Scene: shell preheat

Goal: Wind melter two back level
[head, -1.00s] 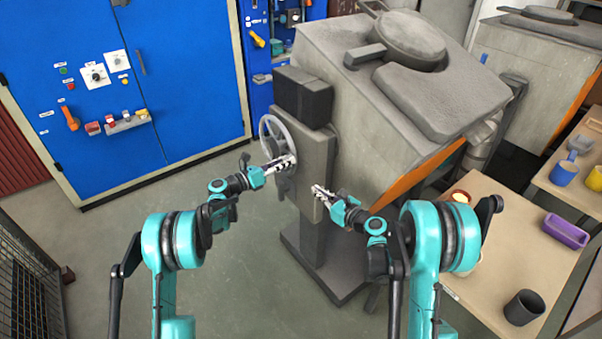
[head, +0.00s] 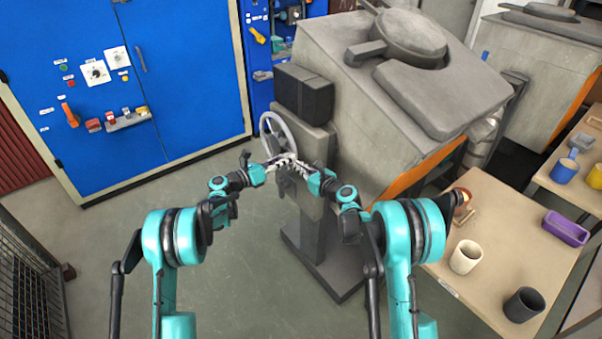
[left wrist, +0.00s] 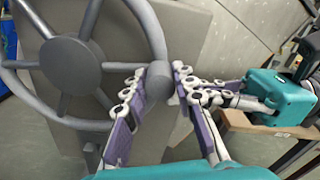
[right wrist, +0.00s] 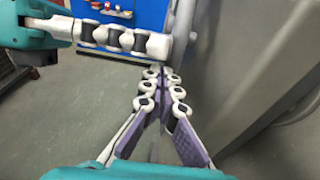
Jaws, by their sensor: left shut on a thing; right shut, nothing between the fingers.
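A grey melter (head: 395,95) stands in the centre of the head view; how far it is tilted is hard to tell. Its spoked handwheel (head: 271,125) faces left, below a dark box; the wheel also fills the left of the left wrist view (left wrist: 75,68). My left gripper (head: 290,162) is shut on the handwheel at its rim, by a short round knob (left wrist: 158,80). My right gripper (head: 297,167) is shut and empty, close to my left gripper. In the right wrist view its fingertips (right wrist: 160,72) meet just below my left gripper's fingers (right wrist: 130,38).
A blue cabinet (head: 190,60) stands at the left. A wooden table (head: 490,215) at the right holds a white cup (head: 465,257), a dark cup (head: 524,306) and a purple tray (head: 566,229). A second melter (head: 545,70) is behind. Floor left of the wheel is clear.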

